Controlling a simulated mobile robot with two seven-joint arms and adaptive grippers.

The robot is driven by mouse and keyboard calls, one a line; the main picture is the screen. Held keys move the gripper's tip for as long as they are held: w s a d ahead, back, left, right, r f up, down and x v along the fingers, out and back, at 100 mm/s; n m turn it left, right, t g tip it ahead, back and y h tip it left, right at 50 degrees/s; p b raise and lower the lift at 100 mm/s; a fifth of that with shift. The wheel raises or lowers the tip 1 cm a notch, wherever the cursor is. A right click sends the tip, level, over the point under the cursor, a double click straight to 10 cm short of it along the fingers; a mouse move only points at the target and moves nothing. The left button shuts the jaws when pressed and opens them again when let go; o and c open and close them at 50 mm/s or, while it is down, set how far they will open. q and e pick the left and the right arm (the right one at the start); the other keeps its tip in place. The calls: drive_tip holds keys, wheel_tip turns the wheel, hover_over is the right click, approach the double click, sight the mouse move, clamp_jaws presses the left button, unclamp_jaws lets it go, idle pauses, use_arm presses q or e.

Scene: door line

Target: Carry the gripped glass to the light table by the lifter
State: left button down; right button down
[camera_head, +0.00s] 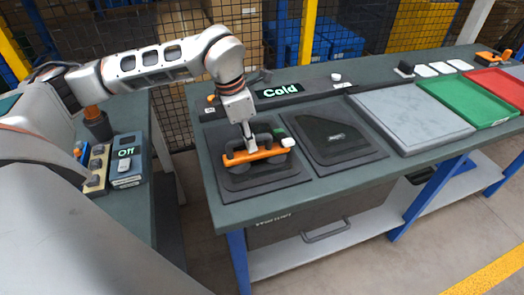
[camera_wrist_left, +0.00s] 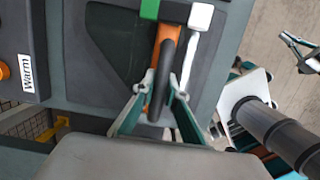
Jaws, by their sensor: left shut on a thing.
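My left gripper (camera_head: 248,146) is shut on the bar of the orange lifter (camera_head: 240,158), which has dark round cups and green and white end pieces. The lifter also shows in the left wrist view (camera_wrist_left: 163,50), between the gripper's fingers (camera_wrist_left: 161,92). It is low over the left dark mat (camera_head: 235,190). A dark, slanted glass shape lies below it in the wrist view (camera_wrist_left: 108,40); whether it touches the mat cannot be told. A pale, marbled panel (camera_head: 410,118), apparently the light table, is further right. A teal-and-white part, apparently my right gripper (camera_wrist_left: 300,52), shows at the wrist view's right edge.
A second dark mat with a dark glass pane (camera_head: 328,132) lies between the lifter and pale panel. Green (camera_head: 468,102) and red (camera_head: 500,86) trays are further right. A "Cold" display (camera_head: 279,91) is behind the mats.

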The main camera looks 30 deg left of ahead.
drive_tip(key=shift+s+f, duration=0.15)
drive_tip(key=shift+f, duration=0.05)
idle(0.3)
use_arm(q)
drive_tip(key=shift+r, duration=0.15)
